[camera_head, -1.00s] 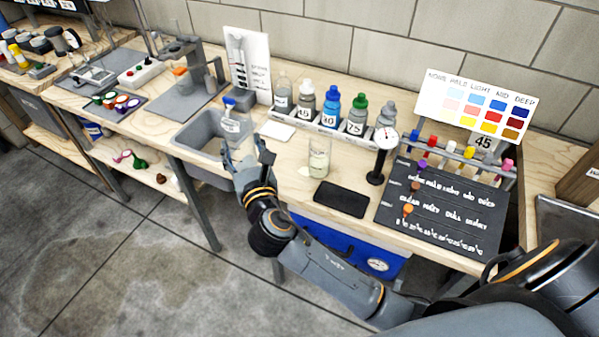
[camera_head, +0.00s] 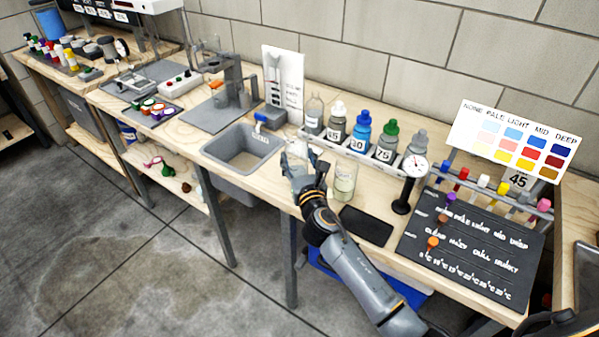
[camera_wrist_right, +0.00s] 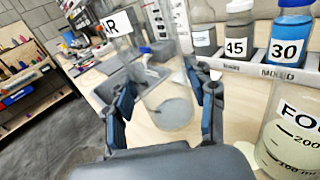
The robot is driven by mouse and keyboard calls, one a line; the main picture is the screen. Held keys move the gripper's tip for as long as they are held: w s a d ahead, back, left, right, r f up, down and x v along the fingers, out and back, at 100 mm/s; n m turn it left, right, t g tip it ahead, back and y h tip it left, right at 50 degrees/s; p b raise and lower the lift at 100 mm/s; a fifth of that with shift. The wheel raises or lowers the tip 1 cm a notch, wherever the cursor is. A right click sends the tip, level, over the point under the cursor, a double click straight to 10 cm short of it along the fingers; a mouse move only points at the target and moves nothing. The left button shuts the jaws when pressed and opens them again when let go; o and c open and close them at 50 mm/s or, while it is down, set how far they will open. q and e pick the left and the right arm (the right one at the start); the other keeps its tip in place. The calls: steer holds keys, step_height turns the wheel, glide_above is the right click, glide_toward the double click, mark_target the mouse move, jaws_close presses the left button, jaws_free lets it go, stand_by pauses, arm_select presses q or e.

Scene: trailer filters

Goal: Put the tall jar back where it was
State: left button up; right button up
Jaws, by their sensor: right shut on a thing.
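My right gripper (camera_head: 304,172) is over the front of the bench, between the sink and a jar of cloudy liquid (camera_head: 345,182). In the right wrist view the gripper (camera_wrist_right: 165,98) is shut on a tall clear jar (camera_wrist_right: 168,108). The jar has a white label, of which an "R" shows, and it leans in that picture. In the head view the fingers hide most of it. I cannot tell whether its base touches the bench. The cloudy jar also shows at the right of the wrist view (camera_wrist_right: 290,135). My left gripper is not in view.
A rack of several bottles (camera_head: 360,140) stands behind the jars. The sink (camera_head: 242,150) is to the left. A black pad (camera_head: 366,225), a dial gauge on a stand (camera_head: 405,190) and a dark lettered board (camera_head: 470,250) lie to the right.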

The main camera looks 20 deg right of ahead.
mark_target(301, 174)
steer(key=shift+w+d+f, duration=0.15)
steer(key=shift+w+f, duration=0.05)
steer(key=shift+f, duration=0.15)
steer(key=shift+w+d+f+b, duration=0.1)
steer(key=shift+f+b, duration=0.4)
steer(key=shift+f, duration=0.35)
steer(key=shift+w+d+f+b, duration=0.1)
steer(key=shift+f+b, duration=0.4)
steer(key=shift+f, duration=0.35)
steer(key=shift+f, duration=0.2)
steer(key=o, duration=1.3)
steer(key=shift+o, duration=0.2)
